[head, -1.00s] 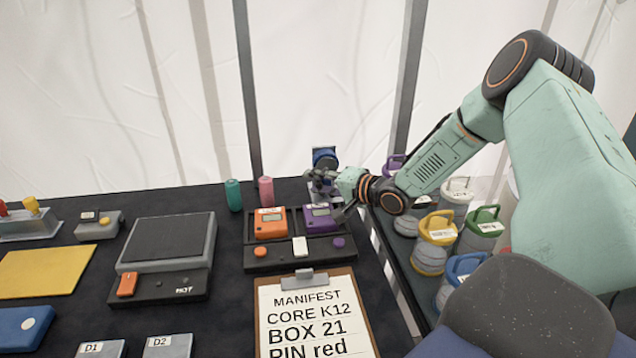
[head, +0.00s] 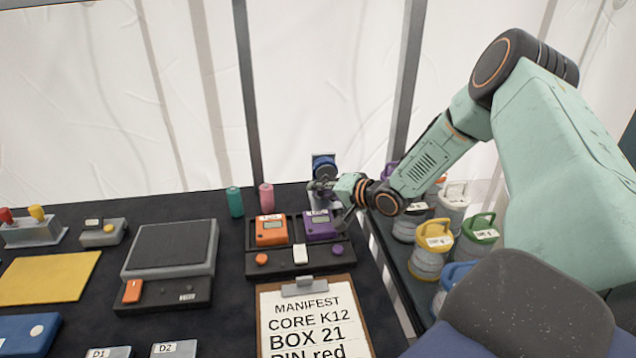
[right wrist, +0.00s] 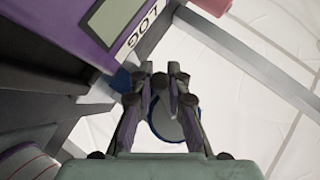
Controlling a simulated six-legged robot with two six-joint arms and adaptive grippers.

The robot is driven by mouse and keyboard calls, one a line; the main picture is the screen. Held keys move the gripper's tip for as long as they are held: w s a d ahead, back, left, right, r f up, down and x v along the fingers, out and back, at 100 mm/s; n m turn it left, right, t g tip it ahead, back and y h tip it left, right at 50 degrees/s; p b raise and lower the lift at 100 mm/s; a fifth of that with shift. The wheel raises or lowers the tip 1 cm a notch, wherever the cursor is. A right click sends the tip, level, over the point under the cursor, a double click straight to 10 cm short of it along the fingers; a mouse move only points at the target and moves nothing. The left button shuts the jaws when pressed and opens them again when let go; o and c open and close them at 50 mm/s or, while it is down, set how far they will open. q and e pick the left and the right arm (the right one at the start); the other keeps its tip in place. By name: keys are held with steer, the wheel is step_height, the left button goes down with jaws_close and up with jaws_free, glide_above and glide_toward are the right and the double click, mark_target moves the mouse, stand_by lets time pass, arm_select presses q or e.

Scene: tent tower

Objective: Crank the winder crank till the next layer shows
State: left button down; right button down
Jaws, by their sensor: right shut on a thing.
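The winder (head: 323,165) stands at the back of the table, a small grey stand with a blue round part on top. My right gripper (head: 322,188) is at the front of it and is shut on the winder crank, which the fingers mostly hide. In the right wrist view, the fingers (right wrist: 172,85) are close together, with the blue-rimmed grey disc (right wrist: 178,120) of the winder behind them. I cannot make out any layer on the winder. My left gripper is not in view.
A black tray with an orange box (head: 270,230) and a purple box (head: 321,226) stands just in front of the winder. Teal (head: 235,201) and pink (head: 266,196) cylinders stand left of it. Several lidded jars (head: 433,245) stand on the right. A clipboard (head: 303,285) lies in front.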

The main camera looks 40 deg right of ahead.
steer(key=shift+d+g+h+p, duration=0.2)
steer(key=shift+g+h+p, duration=0.1)
steer(key=shift+g+p, duration=0.1)
steer(key=c, duration=1.3)
jaws_free()
steer(key=shift+f, duration=0.1)
